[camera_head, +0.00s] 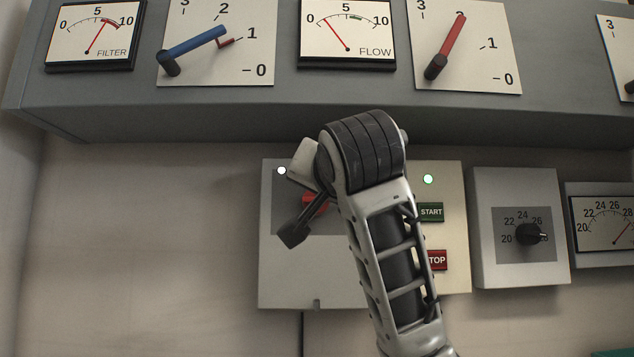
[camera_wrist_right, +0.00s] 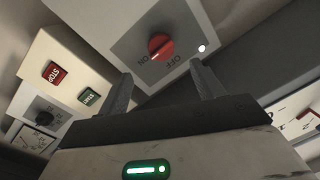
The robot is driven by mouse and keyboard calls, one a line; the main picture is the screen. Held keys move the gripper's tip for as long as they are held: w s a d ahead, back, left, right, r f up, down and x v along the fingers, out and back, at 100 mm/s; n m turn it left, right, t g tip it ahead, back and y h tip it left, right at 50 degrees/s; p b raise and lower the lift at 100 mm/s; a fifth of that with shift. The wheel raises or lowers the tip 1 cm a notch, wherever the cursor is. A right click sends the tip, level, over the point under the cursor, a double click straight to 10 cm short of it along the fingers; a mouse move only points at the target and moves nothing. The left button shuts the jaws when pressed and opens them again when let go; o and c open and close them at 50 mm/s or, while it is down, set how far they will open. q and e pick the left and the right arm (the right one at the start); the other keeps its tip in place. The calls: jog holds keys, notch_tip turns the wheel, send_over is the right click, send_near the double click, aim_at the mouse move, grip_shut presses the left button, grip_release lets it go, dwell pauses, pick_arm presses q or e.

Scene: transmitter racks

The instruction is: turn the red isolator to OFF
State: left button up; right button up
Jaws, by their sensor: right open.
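The red isolator (camera_wrist_right: 161,45) is a round red knob on a grey plate, with ON and OFF printed beside it. Its pale mark appears to point toward ON. In the head view the isolator (camera_head: 314,205) is partly hidden behind my right wrist and gripper. My right gripper (camera_wrist_right: 162,68) is open and empty, its fingers apart on either side of the knob in the wrist picture. The fingertips appear short of the knob; I cannot tell the exact gap. In the head view my right gripper (camera_head: 292,236) shows as a dark finger in front of the panel. My left gripper is not in view.
The green START button (camera_head: 431,212) and red STOP button (camera_head: 438,260) sit close right of my forearm. A grey overhanging console with a blue lever (camera_head: 195,47) and a red lever (camera_head: 450,45) runs above. A black rotary knob (camera_head: 528,234) is further right. The left wall is clear.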

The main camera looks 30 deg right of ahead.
jog(key=p+x, duration=0.3)
jog(key=x, duration=0.7)
jog(key=shift+c, duration=0.4)
jog(key=c, duration=0.9)
